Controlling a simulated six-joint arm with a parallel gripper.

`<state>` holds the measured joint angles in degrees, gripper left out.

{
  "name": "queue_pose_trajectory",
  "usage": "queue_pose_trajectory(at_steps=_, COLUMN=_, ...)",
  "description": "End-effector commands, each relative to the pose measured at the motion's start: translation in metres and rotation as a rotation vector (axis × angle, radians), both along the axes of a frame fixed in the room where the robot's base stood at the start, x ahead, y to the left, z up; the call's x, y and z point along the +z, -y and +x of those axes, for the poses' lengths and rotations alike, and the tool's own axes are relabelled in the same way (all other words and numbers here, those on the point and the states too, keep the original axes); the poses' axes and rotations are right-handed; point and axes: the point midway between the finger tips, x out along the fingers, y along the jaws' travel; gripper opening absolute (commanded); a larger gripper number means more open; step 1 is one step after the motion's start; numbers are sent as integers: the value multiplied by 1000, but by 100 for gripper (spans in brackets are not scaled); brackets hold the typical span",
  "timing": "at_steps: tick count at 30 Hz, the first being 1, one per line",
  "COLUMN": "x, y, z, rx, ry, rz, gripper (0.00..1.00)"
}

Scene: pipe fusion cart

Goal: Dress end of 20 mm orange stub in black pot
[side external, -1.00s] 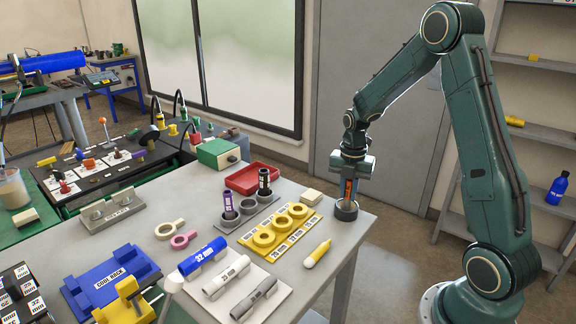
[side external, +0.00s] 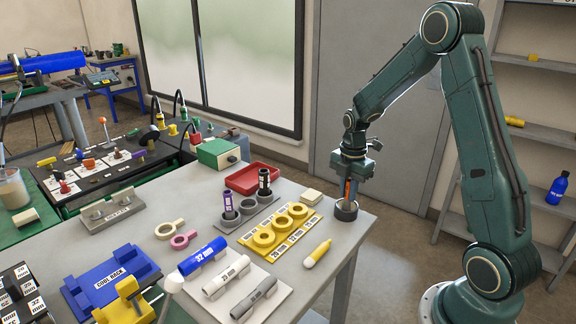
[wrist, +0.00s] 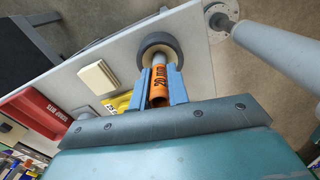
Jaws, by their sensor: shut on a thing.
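My gripper (side external: 348,186) is shut on the orange stub (wrist: 158,84), which carries a "20 mm" label. Its blue fingers sit on both sides of the stub in the wrist view. The black pot (side external: 346,212) stands near the table's right corner; it also shows in the wrist view (wrist: 177,47) as a dark ring with a lighter inside. The stub is about upright, and its lower end is at the pot's mouth. I cannot tell how deep the end sits in the pot.
A yellow rack (side external: 262,241) with ring-shaped holders lies left of the pot, with a yellow marker (side external: 317,254) in front. A cream block (side external: 312,197) and red tray (side external: 254,178) lie behind. The table's right edge is close to the pot.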

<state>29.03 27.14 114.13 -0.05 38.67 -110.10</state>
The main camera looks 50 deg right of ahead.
Motion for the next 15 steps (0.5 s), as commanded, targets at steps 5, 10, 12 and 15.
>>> queue_pose_trajectory(at_steps=5, x=-3, y=0, z=-1, rx=-114, ry=-3, rz=2, gripper=0)
queue_pose_trajectory(at_steps=10, x=-3, y=-1, z=-1, rx=-149, ry=-4, rz=2, gripper=0)
queue_pose_trajectory(at_steps=12, x=-3, y=-1, z=-1, rx=-149, ry=-4, rz=2, gripper=0)
queue_pose_trajectory(at_steps=15, x=-4, y=-1, z=-1, rx=-148, ry=-5, rz=2, gripper=0)
